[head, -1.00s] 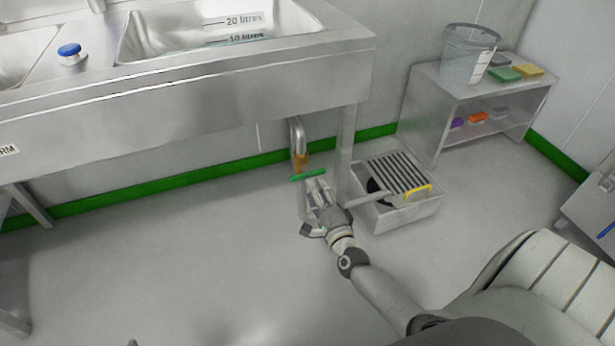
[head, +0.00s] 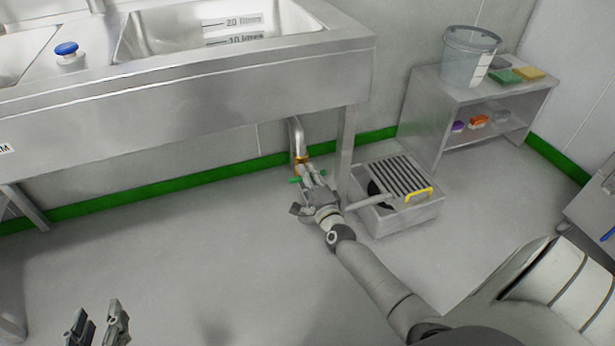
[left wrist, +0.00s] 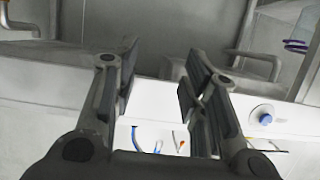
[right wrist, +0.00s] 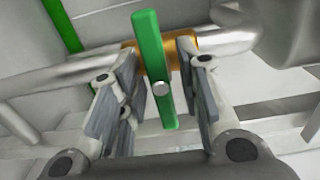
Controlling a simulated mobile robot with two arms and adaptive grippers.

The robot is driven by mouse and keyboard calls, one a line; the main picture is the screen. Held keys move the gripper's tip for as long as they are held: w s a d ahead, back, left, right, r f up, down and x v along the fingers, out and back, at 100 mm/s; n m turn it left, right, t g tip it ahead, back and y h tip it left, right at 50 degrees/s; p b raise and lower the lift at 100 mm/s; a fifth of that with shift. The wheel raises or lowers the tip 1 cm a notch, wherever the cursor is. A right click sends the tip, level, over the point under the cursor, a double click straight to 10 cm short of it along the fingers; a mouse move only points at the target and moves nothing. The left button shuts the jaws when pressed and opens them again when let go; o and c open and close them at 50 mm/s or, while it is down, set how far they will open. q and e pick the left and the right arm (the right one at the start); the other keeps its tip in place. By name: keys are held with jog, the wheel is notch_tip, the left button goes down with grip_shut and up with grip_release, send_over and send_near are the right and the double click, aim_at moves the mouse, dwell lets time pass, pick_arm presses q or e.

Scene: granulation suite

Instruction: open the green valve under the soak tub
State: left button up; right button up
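The soak tub (head: 185,40), a steel basin marked in litres, is at the top of the head view. Its drain pipe (head: 296,135) comes down below it. The green valve handle (head: 294,180) is on an orange-brown valve body (head: 301,163), mostly hidden by my right gripper (head: 309,174). In the right wrist view, the handle (right wrist: 149,55) stands between the two fingers of my right gripper (right wrist: 158,65), with gaps on both sides. That gripper is open around it. My left gripper (head: 96,318) is open and empty, low at the left, far from the valve.
A slotted steel floor drain box (head: 400,216) with a yellow handle (head: 419,193) stands right of the valve. A tub leg (head: 345,145) is close beside my right gripper. A low shelf (head: 455,95) carries a clear bucket (head: 468,55). The floor at left is open.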

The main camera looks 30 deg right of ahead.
grip_shut()
pick_arm(q)
jog(key=shift+f, duration=0.1)
